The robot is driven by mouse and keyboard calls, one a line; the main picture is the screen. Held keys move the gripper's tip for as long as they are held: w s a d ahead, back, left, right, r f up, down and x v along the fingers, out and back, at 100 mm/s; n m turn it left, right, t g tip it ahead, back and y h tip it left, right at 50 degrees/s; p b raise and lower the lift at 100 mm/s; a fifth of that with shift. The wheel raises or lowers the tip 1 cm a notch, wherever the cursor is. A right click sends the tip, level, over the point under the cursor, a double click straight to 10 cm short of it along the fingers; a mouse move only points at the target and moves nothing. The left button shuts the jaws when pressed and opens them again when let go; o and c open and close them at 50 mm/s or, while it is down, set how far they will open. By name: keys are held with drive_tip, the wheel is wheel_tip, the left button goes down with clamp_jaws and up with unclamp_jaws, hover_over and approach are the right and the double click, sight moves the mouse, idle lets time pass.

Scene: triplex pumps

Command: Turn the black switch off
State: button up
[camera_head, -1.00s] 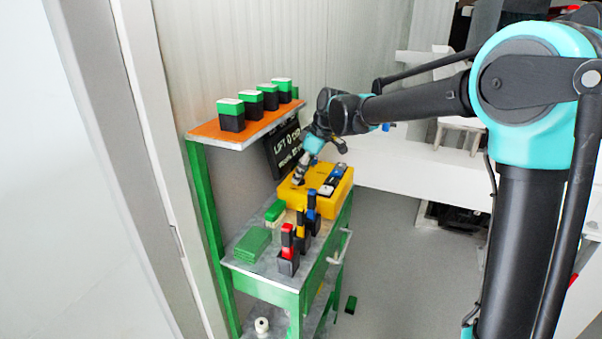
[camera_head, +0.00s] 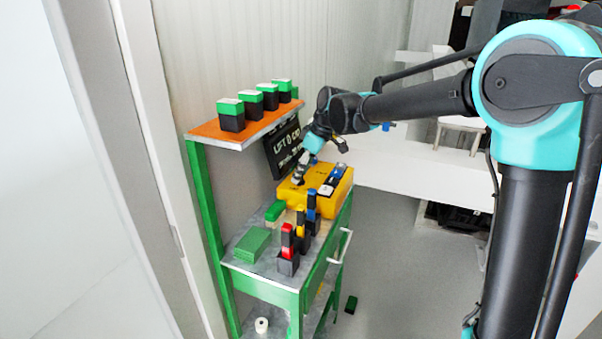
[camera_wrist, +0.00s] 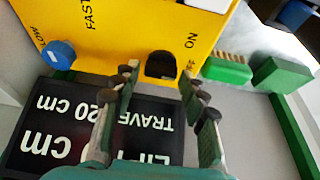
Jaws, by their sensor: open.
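The yellow control box (camera_head: 318,206) sits on top of the green cart; its face also fills the top of the wrist view (camera_wrist: 125,35). The black switch (camera_wrist: 160,66) is at the box's edge, beside the printed words ON and, partly hidden, OFF. Its rocker tilt is too dark to tell. My gripper (camera_wrist: 159,78) is open, with one finger on each side of the switch. Contact with it cannot be told. In the head view my gripper (camera_head: 298,173) is over the box's back left part, and the switch is hidden there.
A black sign (camera_head: 284,150) with white lettering stands behind the box. A blue knob (camera_wrist: 58,55) is on the box, left in the wrist view. Red, yellow and blue pieces in black holders stand in front. Green blocks (camera_head: 253,244) lie at left. An orange shelf (camera_head: 245,128) overhangs.

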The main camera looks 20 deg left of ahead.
drive_tip(key=v, duration=1.1)
drive_tip(key=shift+r, duration=0.3)
drive_tip(key=shift+d, duration=0.1)
drive_tip(key=s+d+f+m+t+h, duration=0.1)
drive_tip(key=d+f+m, duration=0.4)
drive_tip(key=d, duration=0.6)
drive_tip(key=s+d+f+m+t+h, duration=0.1)
drive_tip(key=d+f+m, duration=0.2)
drive_tip(key=d+f, duration=0.55)
drive_tip(key=s+d+f+m+h, duration=0.1)
drive_tip(key=s+d+f+m, duration=0.2)
drive_tip(key=d, duration=0.4)
drive_tip(key=s+d+f+m+t, duration=0.1)
drive_tip(key=s+d+f+m, duration=0.2)
drive_tip(key=s+d+f, duration=0.3)
drive_tip(key=s+d+f+m+h, duration=0.1)
drive_tip(key=s+d+f+m, duration=0.2)
drive_tip(key=s+d, duration=0.3)
drive_tip(key=d+f, duration=0.1)
drive_tip(key=d, duration=0.1)
drive_tip(key=shift+s+d+f+t+h, duration=0.2)
drive_tip(key=shift+d+f+t+h, duration=0.1)
drive_tip(key=shift+d+f+t, duration=0.1)
